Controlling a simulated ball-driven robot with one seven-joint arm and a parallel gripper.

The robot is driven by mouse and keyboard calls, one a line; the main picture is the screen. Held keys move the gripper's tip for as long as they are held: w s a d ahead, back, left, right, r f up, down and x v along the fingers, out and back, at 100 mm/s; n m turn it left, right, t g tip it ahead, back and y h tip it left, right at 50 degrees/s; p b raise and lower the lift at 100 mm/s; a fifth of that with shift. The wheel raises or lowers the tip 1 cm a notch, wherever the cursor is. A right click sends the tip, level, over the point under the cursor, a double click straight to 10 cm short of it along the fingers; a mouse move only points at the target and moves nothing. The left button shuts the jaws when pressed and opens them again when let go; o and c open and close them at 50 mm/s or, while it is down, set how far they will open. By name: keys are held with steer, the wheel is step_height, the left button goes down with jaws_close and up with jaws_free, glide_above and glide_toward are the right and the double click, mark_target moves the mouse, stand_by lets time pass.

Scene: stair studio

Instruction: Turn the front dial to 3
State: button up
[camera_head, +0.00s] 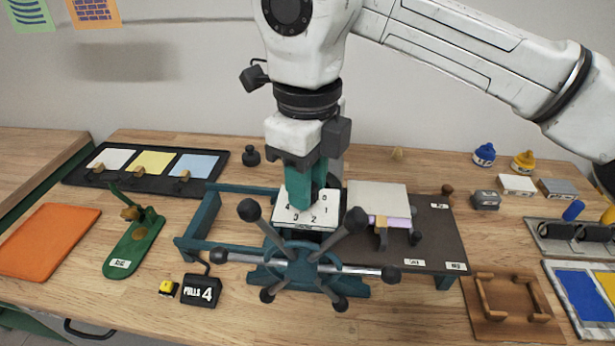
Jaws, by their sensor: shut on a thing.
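The front dial has a white plate (290,215) marked with small black numbers, among them 0, 1 and 2. It sits on a dark box behind a teal spoked wheel (299,268). My gripper (308,204) points down over the plate from above. Its teal fingers are shut on the dial's knob, which they mostly hide. The pointer is hidden, so I cannot tell which number it marks.
The wheel's black-knobbed spokes stick out close in front of the dial. A pale block (377,199) stands just right. A green stapler-like tool (135,243), a "PULLS 4" sign (200,291) and an orange board (46,241) lie left. A wooden tray (510,308) lies right.

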steer(key=n, duration=0.5)
steer(key=shift+p, duration=0.3)
steer(key=n, duration=0.4)
steer(key=shift+n+p, duration=0.3)
steer(key=shift+p, duration=0.05)
steer(key=n+p, duration=0.1)
steer(key=n, duration=0.4)
steer(key=shift+n+p, duration=0.3)
steer(key=shift+n, duration=2.1)
steer(key=o, duration=1.1)
steer(key=shift+c, duration=0.2)
steer(key=shift+r, duration=0.1)
